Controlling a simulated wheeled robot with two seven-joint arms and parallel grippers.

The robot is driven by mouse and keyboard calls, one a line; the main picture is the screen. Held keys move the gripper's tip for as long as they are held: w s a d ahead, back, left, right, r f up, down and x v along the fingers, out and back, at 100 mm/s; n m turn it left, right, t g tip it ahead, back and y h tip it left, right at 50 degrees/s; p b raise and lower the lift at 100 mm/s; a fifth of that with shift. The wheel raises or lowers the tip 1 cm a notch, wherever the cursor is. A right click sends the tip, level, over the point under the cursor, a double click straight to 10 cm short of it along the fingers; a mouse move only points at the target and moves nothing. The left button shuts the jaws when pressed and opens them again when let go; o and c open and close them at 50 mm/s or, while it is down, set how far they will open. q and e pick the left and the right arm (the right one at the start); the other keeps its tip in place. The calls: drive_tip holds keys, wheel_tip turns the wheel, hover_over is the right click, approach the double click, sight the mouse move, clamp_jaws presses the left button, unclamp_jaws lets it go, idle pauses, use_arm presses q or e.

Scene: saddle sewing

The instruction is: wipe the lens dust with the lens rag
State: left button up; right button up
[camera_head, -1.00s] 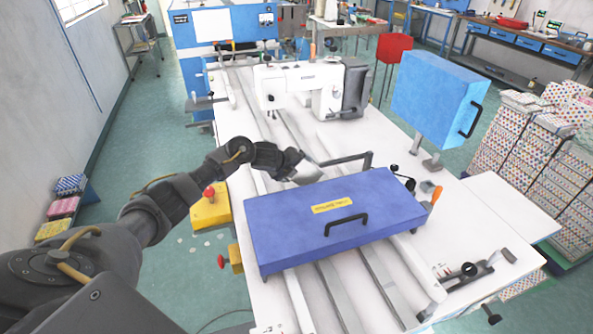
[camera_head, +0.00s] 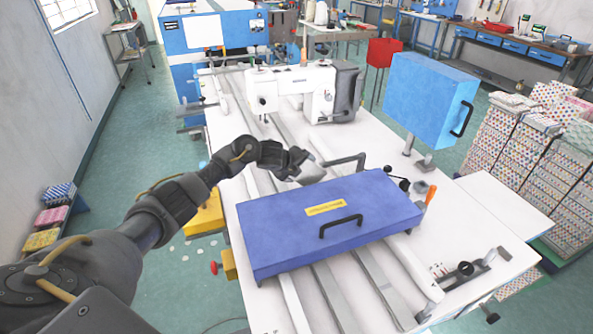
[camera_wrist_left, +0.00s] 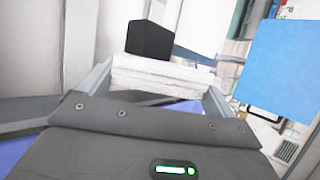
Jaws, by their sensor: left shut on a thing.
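In the left wrist view, a white layered, cloth-like piece, the lens rag (camera_wrist_left: 160,76), spans the gap between the two grey fingers of my left gripper (camera_wrist_left: 157,86). The gripper is shut on it. In the head view my left gripper (camera_head: 313,172) is just behind the far edge of the blue case-like cover (camera_head: 285,217), near a dark bent bar (camera_head: 345,161). The rag cannot be made out there. A black block (camera_wrist_left: 150,39) shows beyond the rag in the wrist view. I cannot make out the lens or its dust. My right gripper is not in view.
The white sewing machine (camera_head: 300,88) stands on the white table (camera_head: 470,228) beyond my gripper. A light blue box (camera_head: 428,98) on a post stands to the right. An orange-handled item (camera_head: 430,194) is at the cover's right end.

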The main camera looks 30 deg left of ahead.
use_arm(q)
drive_tip(key=shift+w+d+b, duration=0.5)
drive_tip(key=shift+w+d, duration=0.25)
drive_tip(key=shift+w, duration=0.3)
drive_tip(key=shift+r, duration=0.1)
drive_tip(key=shift+s, duration=0.1)
drive_tip(key=shift+a, duration=0.1)
drive_tip(key=shift+s+a+p, duration=0.6)
drive_tip(key=shift+s+p, duration=0.2)
drive_tip(key=shift+s+a, duration=0.35)
drive_tip(key=shift+s, duration=0.1)
drive_tip(key=shift+s+a, duration=0.1)
